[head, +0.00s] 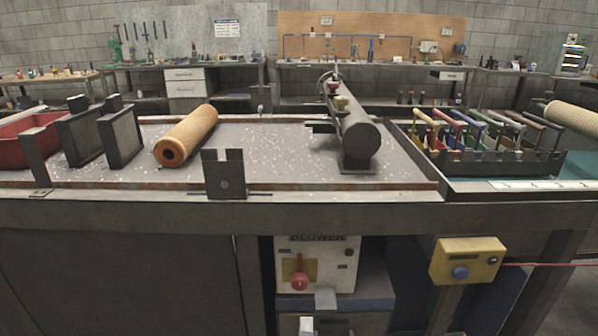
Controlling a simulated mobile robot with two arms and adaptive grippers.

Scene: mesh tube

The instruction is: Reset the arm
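Neither of my grippers nor my arms shows in the head view. An orange-tan mesh tube (187,136) lies on the grey speckled bench top (268,150), its open end facing me. A second tan mesh tube (575,118) comes in at the right edge and is cut off by the frame; what supports it is hidden. A dark metal cylinder (350,125) with a red and a brass-coloured valve stands on a foot right of the bench's middle.
A notched dark bracket (225,175) stands at the bench's front edge. Dark upright frames (122,137) and a red bin (22,135) are at the left. A rack with coloured handles (490,160) is at the right. A yellow button box (467,260) hangs below the edge.

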